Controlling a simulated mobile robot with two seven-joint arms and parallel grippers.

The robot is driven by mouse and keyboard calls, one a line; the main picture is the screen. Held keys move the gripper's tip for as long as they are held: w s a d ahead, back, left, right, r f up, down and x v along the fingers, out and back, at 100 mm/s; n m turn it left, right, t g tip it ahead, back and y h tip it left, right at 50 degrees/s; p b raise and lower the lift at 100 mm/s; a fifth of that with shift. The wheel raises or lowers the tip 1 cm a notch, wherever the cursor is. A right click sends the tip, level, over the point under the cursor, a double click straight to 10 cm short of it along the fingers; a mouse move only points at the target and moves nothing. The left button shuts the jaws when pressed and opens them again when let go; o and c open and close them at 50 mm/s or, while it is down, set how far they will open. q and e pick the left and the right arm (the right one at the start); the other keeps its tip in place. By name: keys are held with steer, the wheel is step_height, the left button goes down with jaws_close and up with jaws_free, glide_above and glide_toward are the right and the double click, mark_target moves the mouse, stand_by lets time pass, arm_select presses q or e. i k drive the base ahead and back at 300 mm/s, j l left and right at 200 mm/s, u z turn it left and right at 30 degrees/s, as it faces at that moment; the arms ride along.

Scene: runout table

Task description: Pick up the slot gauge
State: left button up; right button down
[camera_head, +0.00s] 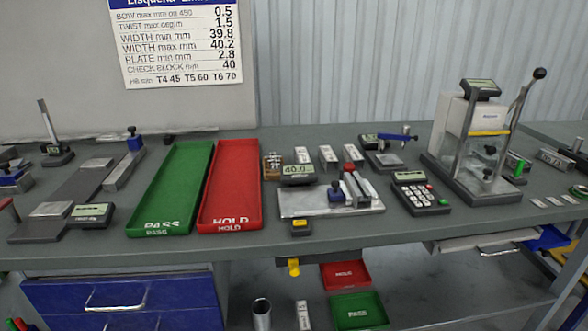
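No part is labelled as the slot gauge, so I cannot tell for certain which one it is. One candidate is a gauge with a small display (298,171) reading about 40.0. It sits at the back of a light metal plate (300,208) in the middle of the bench. Blue and black blocks and metal bars (361,187) stand at the plate's right side and partly hide what is behind. Neither of my grippers is in view.
A green PASS tray (172,190) and a red HOLD tray (232,186) lie empty left of the plate. A keypad unit (420,196) and a lever press (483,150) stand to the right. Another display (91,213) is at left. A bench strip (260,248) in front is clear.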

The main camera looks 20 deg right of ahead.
mark_target(516, 175)
steer(key=z, duration=1.95)
steer(key=i+l+u, duration=0.1)
steer(key=i+l, duration=0.55)
steer(key=l, duration=0.2)
steer(key=i+l+u, duration=0.15)
steer(key=i+l, duration=0.15)
steer(key=l, duration=0.15)
steer(key=i+l+u, duration=0.1)
steer(key=i+l, duration=0.2)
steer(key=l, duration=0.2)
